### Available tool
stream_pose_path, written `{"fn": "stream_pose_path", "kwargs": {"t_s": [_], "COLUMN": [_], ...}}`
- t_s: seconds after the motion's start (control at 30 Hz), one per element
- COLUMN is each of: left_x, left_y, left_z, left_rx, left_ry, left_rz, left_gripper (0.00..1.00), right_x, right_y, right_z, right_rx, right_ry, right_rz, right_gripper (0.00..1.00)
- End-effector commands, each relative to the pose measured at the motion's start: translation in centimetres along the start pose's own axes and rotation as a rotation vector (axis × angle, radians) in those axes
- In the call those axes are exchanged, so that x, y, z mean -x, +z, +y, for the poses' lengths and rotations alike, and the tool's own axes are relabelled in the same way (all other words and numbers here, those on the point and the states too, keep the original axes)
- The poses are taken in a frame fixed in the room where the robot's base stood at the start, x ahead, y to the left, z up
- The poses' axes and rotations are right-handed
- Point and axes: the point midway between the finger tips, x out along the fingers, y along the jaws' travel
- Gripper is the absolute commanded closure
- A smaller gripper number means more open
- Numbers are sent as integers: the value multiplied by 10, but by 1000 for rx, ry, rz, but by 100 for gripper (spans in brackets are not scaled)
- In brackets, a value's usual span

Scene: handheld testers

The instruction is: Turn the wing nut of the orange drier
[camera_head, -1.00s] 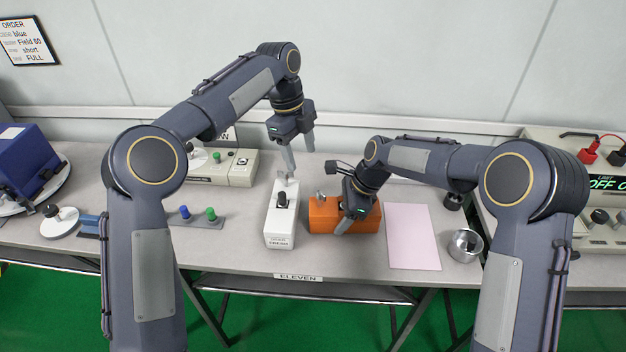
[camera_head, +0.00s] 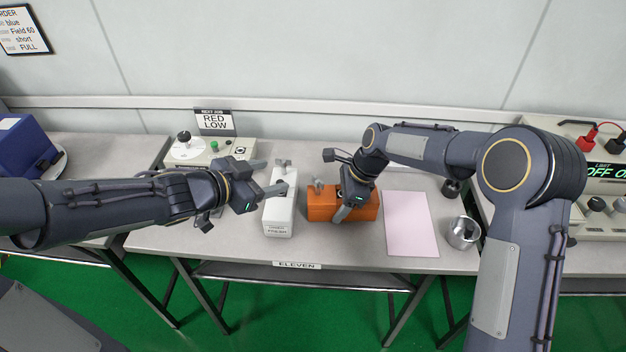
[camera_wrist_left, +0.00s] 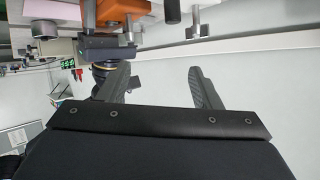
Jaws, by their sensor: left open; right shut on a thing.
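The orange drier (camera_head: 322,208) stands on the table, with a small metal wing nut (camera_head: 318,185) on top near its left end. My right gripper (camera_head: 344,208) is shut on the orange drier at its right part and hides some of it. My left gripper (camera_head: 268,177) is open and empty, lying nearly level beside the white drier and pointing right towards the orange one. In the left wrist view its fingers (camera_wrist_left: 157,82) are apart with nothing between them. The orange drier also shows at the top of that view (camera_wrist_left: 150,10).
A white drier (camera_head: 279,215) with a black knob and its own wing nut stands between my left gripper and the orange drier. A pink sheet (camera_head: 411,225) and a metal cup (camera_head: 463,233) lie to the right. A cream tester (camera_head: 215,155) stands behind my left arm.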

Motion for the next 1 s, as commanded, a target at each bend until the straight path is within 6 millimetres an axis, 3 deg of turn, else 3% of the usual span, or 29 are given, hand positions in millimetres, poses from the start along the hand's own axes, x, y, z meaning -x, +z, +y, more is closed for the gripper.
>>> {"fn": "stream_pose_path", "kwargs": {"t_s": [0.1,0.27,0.7,1.0], "left_x": [13,10,-71,-101], "left_y": [3,3,-2,-4], "left_z": [25,36,45,46], "left_rx": [91,133,130,129], "left_ry": [70,105,106,102], "left_rz": [38,52,51,52], "left_gripper": [42,42,42,42], "right_x": [1,1,1,1], "right_y": [0,0,0,0], "right_z": [0,0,0,0], "right_rx": [0,0,0,0], "right_ry": [-1,-2,-2,-2], "right_rz": [-1,-1,-1,-1], "right_gripper": [64,64,64,64]}}
